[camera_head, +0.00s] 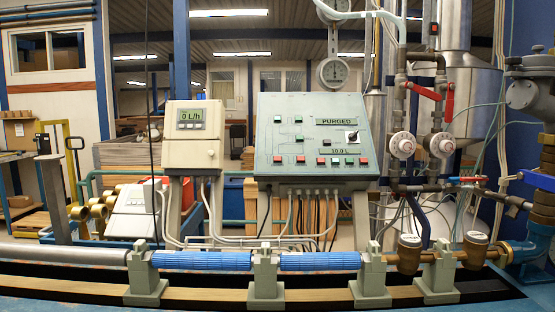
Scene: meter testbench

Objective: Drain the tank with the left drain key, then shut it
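The grey control panel (263,110) stands upright in the middle on a bench. Its upper display (335,121) reads PURGED and its lower display (342,152) reads 10.0 L. A black selector knob (352,136) sits at the right. A large metal tank (473,88) stands behind pipes at right. Neither gripper shows.
A cream meter box (193,138) reading 0 L/h stands left of the panel. Blue pipe sections (201,261) on grey supports (146,275) run along the front. Pipes with red-handled valves (425,90) and round gauges (402,145) crowd the right.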

